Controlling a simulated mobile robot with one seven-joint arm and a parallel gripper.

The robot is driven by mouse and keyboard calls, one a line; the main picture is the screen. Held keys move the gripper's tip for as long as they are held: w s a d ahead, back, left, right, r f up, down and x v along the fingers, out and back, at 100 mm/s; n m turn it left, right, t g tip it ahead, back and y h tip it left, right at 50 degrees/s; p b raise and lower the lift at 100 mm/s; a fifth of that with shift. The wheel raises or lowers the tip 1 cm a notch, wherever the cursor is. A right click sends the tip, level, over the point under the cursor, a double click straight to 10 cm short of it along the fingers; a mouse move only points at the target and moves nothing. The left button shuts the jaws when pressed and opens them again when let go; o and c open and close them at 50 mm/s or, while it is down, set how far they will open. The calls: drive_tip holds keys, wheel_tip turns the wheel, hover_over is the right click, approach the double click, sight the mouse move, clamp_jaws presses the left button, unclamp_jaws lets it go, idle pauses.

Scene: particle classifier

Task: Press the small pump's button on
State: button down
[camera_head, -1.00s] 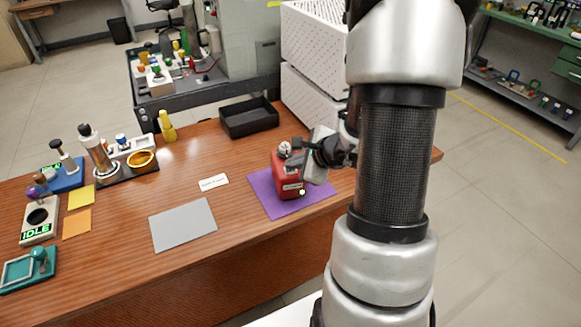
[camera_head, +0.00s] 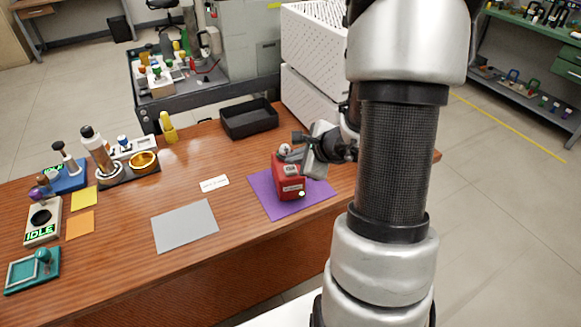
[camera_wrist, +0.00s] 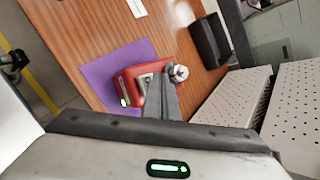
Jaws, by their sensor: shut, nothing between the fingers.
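The small pump is a red box (camera_head: 290,188) with a pale label, standing on a purple mat (camera_head: 262,197). It also shows in the wrist view (camera_wrist: 133,83). A round metal knob (camera_wrist: 180,72) sits at one end of its top. A small light (camera_wrist: 125,102) glows greenish at its lower corner. My gripper (camera_head: 293,155) is over the top of the pump. In the wrist view, my shut, empty fingers (camera_wrist: 158,90) overlap the pump's top beside the knob. They hide part of the top, and I cannot tell whether they touch it. The button is not clearly visible.
A black tray (camera_head: 249,134) and white perforated boxes (camera_head: 307,95) stand behind the pump. A grey mat (camera_head: 185,226) and a small white card (camera_head: 214,183) lie to its left. Several devices stand at the far left. The middle of the wooden table is clear.

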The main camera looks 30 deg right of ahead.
sight(293, 171)
drive_tip(key=shift+r+p, duration=1.8)
drive_tip(key=shift+r, duration=0.75)
